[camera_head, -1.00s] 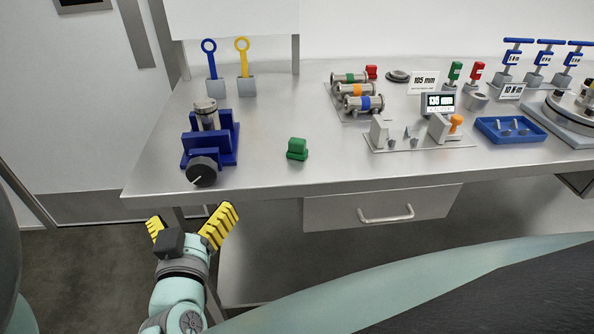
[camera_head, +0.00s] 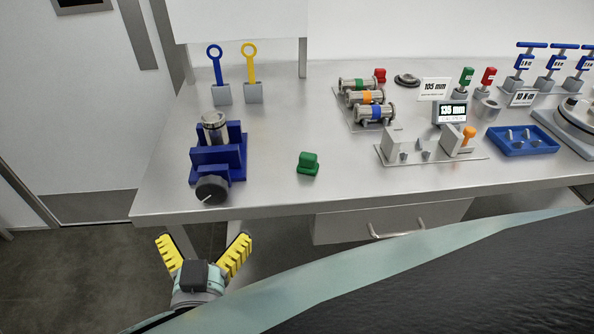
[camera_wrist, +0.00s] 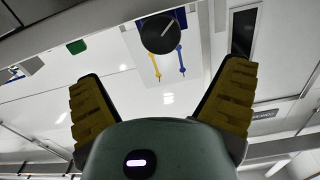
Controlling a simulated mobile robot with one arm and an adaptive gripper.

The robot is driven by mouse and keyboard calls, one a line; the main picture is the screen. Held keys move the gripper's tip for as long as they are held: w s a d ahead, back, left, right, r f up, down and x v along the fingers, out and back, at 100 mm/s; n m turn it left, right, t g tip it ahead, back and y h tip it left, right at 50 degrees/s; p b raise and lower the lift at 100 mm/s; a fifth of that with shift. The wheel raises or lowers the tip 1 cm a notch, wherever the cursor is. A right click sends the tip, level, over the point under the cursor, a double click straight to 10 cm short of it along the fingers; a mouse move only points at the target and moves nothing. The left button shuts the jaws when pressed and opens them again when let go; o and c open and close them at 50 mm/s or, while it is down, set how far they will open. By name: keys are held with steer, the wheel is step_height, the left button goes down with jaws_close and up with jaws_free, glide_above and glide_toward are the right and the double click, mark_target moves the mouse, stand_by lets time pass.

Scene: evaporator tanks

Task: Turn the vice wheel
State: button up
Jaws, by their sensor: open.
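The blue vice (camera_head: 220,158) sits near the left front corner of the steel bench and holds an upright metal cylinder (camera_head: 214,128). Its black wheel (camera_head: 211,190), with a white line mark, faces the front at the bench edge. The wheel also shows in the wrist view (camera_wrist: 160,33), at the top, centred between the fingers. My gripper (camera_head: 207,252), with yellow ribbed fingers, is open and empty. It is in front of and below the bench edge, apart from the wheel. In the wrist view its fingers (camera_wrist: 165,100) are spread wide.
A green block (camera_head: 308,164) stands right of the vice. Blue (camera_head: 218,68) and yellow (camera_head: 251,66) ring-topped tools stand behind it. A drawer handle (camera_head: 398,226) sticks out under the bench. Floor left of the bench is clear.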

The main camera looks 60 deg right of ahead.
mark_target(211, 193)
steer(key=p+x, duration=0.1)
steer(key=x, duration=1)
steer(key=shift+r, duration=0.2)
steer(key=shift+w+d+f+p, duration=0.1)
steer(key=shift+w+d+p, duration=0.2)
steer(key=shift+w+d, duration=0.2)
steer(key=shift+c, duration=0.2)
steer(key=c, duration=1.2)
